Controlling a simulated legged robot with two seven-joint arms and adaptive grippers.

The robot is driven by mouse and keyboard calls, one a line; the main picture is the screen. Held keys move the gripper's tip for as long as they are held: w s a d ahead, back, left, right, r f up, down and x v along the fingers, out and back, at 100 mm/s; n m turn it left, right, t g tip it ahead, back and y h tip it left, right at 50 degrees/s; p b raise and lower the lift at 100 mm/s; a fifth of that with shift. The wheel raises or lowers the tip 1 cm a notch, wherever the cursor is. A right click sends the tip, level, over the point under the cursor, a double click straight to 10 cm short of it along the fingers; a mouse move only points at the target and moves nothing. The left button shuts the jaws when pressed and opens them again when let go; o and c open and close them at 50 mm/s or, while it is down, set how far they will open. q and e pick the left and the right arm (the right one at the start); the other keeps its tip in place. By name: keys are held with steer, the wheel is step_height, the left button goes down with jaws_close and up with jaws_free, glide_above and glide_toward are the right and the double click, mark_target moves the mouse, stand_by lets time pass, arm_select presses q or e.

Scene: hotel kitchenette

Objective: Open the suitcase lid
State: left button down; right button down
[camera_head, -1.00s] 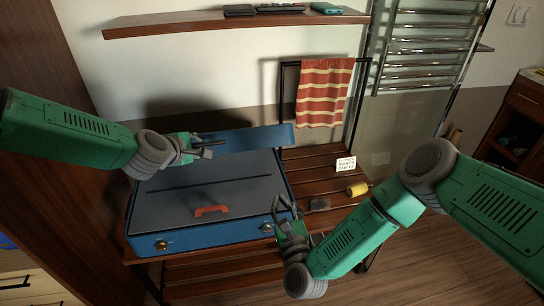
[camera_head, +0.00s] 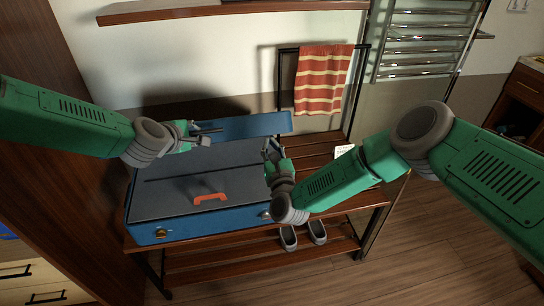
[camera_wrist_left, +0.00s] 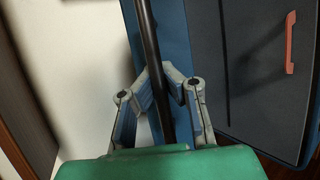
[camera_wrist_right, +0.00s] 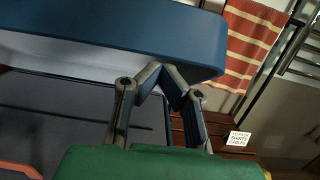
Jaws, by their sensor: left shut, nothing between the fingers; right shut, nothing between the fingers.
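The suitcase (camera_head: 195,227) is blue with a grey flat upper face, a red handle (camera_head: 211,198) and brass-coloured latches on its front. It lies on the slatted wooden rack. A long blue panel (camera_head: 250,127), which looks like the raised lid, stands along its back edge; it also shows in the right wrist view (camera_wrist_right: 120,35). My left gripper (camera_head: 208,136) is shut and empty by the panel's left end; whether it touches is unclear. My right gripper (camera_head: 270,150) is shut and empty over the suitcase's right side, near the panel's right end.
The wooden rack (camera_head: 325,226) extends right of the suitcase, with a white card (camera_head: 343,151) on it and grey shoes (camera_head: 317,232) below. A striped towel (camera_head: 323,80) hangs behind. A shelf (camera_head: 230,11) is above, and a dark wooden wall stands left.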

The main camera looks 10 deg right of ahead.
arm_select(q)
steer(key=shift+d+r, duration=0.15)
arm_select(e)
steer(key=shift+w+r, duration=0.15)
steer(key=shift+r, duration=0.1)
